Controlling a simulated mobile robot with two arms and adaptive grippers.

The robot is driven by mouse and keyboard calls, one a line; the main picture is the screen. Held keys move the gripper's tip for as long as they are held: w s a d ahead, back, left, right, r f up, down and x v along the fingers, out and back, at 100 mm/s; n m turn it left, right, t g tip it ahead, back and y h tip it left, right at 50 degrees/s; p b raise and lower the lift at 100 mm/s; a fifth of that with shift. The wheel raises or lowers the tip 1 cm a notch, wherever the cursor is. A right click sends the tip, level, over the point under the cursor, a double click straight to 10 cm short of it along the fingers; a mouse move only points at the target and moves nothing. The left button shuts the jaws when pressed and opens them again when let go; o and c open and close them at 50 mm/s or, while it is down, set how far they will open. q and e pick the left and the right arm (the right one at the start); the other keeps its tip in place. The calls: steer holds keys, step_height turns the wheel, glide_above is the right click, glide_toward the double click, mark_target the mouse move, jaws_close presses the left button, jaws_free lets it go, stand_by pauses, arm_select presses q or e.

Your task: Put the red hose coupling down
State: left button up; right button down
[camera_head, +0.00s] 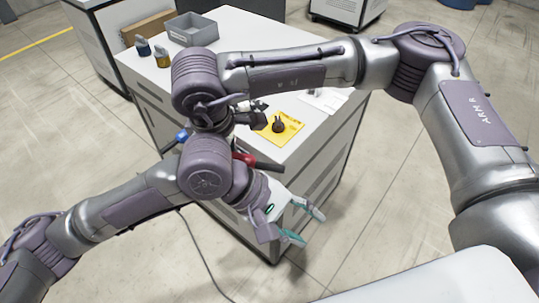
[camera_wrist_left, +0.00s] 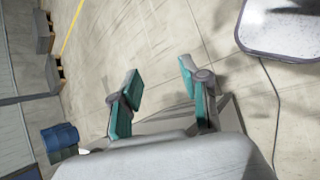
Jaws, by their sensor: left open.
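My left gripper (camera_head: 304,222) is open and empty, out past the near edge of the workbench (camera_head: 235,35). In the left wrist view its teal-padded fingers (camera_wrist_left: 160,92) stand apart with only floor beyond them. A red piece with a dark end, likely the red hose coupling (camera_head: 245,159), shows at the bench's near edge, just behind my left wrist and apart from the fingers. Part of it is hidden by the wrist.
A yellow mat (camera_head: 292,131) with a dark round part (camera_head: 278,126) lies on the bench. A grey bin (camera_head: 192,30) and two small bottle-like items (camera_head: 162,56) stand at the back left. A blue piece (camera_head: 182,136) shows at the left edge.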

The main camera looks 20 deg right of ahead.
arm_select(q)
step_height(320, 180, up, 5)
steer(key=s+n+t+y, duration=0.1)
steer(key=n+t+y, duration=0.4)
steer(key=n+t, duration=0.2)
steer(key=t, duration=0.1)
glide_toward(280, 171)
step_height(280, 171, up, 3)
steer(key=s, duration=0.2)
steer(key=shift+n, duration=0.3)
steer(key=x, duration=0.7)
steer(key=a+x, duration=0.1)
steer(key=x, duration=0.3)
steer(key=shift+w+d+f, duration=0.1)
steer(key=shift+w+f, duration=0.15)
steer(key=shift+w, duration=0.2)
jaws_close()
arm_select(e)
steer(key=c, duration=0.7)
jaws_free()
